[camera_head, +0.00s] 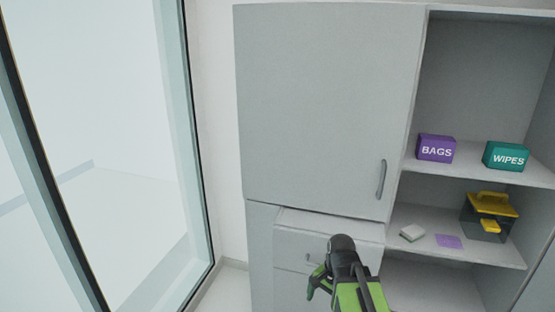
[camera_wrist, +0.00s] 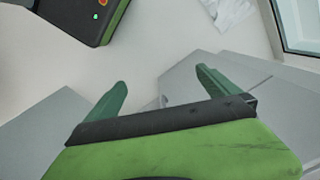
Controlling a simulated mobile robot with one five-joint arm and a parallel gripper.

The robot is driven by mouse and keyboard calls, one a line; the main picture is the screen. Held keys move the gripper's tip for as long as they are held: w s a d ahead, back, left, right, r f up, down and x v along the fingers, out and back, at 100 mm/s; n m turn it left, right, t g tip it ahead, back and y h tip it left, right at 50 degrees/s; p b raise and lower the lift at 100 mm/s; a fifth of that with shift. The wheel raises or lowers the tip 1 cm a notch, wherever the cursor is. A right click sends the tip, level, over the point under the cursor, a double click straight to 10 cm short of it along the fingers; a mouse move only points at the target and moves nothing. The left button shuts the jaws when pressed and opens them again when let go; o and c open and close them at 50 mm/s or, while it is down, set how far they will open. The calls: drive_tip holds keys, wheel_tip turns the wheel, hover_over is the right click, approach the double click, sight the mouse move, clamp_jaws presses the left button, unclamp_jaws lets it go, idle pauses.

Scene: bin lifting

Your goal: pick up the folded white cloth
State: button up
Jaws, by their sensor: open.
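The folded white cloth (camera_head: 412,232) is a small pale flat bundle on the lower open shelf of the grey cabinet, towards its left side. I cannot make it out in the wrist view. My gripper (camera_wrist: 162,82) is open in the wrist view, with two dark green fingers spread apart and nothing between them. In the head view my arm is at the bottom centre, in front of the drawers, below and left of the cloth and apart from it.
A purple flat piece (camera_head: 449,241) lies right of the cloth, then a dark box with yellow handle (camera_head: 487,226). BAGS (camera_head: 436,149) and WIPES (camera_head: 506,156) boxes stand on the shelf above. A closed cabinet door (camera_head: 325,100) and drawers (camera_head: 300,244) are left. Glass (camera_head: 95,110) stands far left.

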drive_tip(key=shift+s+d+n+h, duration=0.15)
drive_tip(key=shift+s+d+n, duration=0.1)
drive_tip(key=shift+n, duration=1.15)
drive_tip(key=shift+s+d+n+h, duration=0.1)
drive_tip(key=shift+s+d+n, duration=0.15)
drive_tip(key=shift+n, duration=1.15)
drive_tip(key=shift+s+d+n+h, duration=0.15)
drive_tip(key=shift+s+n, duration=0.1)
drive_tip(key=shift+n, duration=1.15)
